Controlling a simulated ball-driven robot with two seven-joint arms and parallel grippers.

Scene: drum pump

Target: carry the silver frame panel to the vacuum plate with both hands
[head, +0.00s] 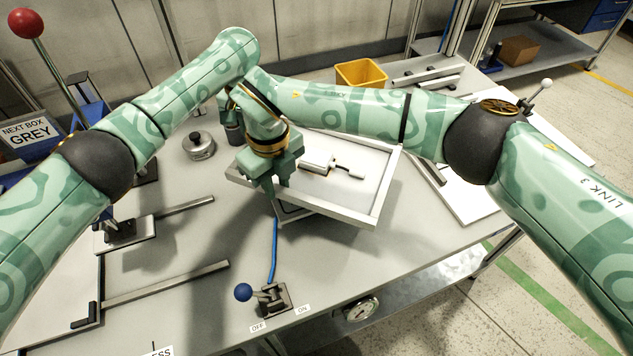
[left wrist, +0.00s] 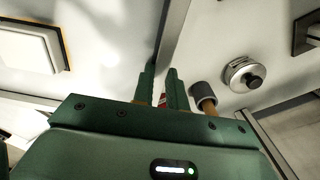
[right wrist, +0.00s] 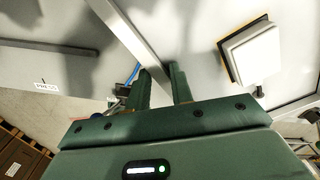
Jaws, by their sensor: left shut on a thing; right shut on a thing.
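The silver frame panel (head: 376,205) is a shallow tray-like frame with a raised metal rim, held above the middle of the table. My right gripper (head: 275,183) is shut on its left part in the head view. The right wrist view shows the fingers on the silver rim bar (right wrist: 128,45). My left gripper (left wrist: 160,88) is shut on another stretch of rim (left wrist: 172,35); the right wrist hides it in the head view. A white block (head: 318,163) with a handle lies inside the frame outline. I cannot make out the vacuum plate; the panel covers the spot where a blue hose (head: 274,250) ends.
A blue-knobbed lever (head: 268,296) stands at the front edge by OFF and ON labels. A round knobbed weight (head: 198,147) stands left of the panel. A yellow bin (head: 361,74) is behind. Metal bars (head: 165,283) lie left; a white board (head: 475,200) lies right.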

